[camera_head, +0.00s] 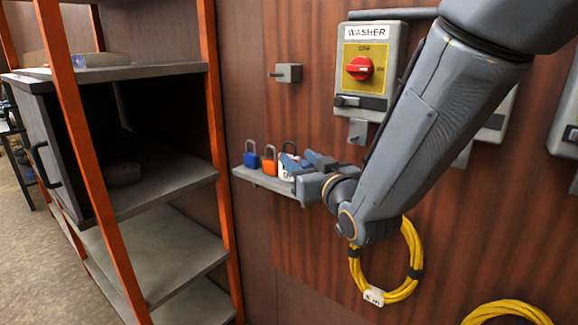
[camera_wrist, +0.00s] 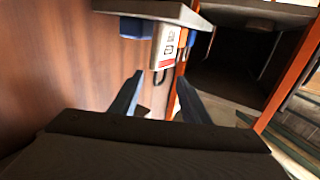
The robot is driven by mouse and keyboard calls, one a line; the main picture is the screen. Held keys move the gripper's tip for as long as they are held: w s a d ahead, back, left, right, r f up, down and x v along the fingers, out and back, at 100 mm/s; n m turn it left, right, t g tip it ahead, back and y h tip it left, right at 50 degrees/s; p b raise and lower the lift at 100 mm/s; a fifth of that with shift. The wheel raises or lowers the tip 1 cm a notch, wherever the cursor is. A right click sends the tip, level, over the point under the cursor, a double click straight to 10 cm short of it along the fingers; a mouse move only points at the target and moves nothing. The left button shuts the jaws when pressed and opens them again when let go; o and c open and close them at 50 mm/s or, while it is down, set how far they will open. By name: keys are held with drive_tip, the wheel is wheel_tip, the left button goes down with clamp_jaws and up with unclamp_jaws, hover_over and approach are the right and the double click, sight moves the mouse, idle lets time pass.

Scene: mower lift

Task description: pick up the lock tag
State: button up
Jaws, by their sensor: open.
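The lock tag (camera_wrist: 165,45) is a small white plate with dark print and a red band. In the wrist view, which looks upside down, it is at the small shelf just beyond my fingertips. In the head view the tag (camera_head: 285,173) shows only as a white patch, partly hidden by my gripper (camera_head: 302,164). In the wrist view my gripper (camera_wrist: 160,77) is open, its two dark fingers apart with nothing held between them. The tag lies ahead of the gap between them, close to the tips. I cannot tell whether it touches a finger.
A blue padlock (camera_head: 251,157) and an orange padlock (camera_head: 270,164) stand on the small wall shelf (camera_head: 262,181), left of the tag. A dark shackle shows behind my gripper. The washer switch box (camera_head: 362,70) is above. An orange-framed rack (camera_head: 212,130) stands left; yellow cable (camera_head: 409,262) hangs below.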

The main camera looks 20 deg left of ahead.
sight(292, 157)
drive_tip(key=shift+p+x, duration=0.85)
drive_tip(key=shift+x, duration=1.4)
drive_tip(key=shift+s, duration=0.1)
drive_tip(key=shift+c, duration=0.4)
clamp_jaws()
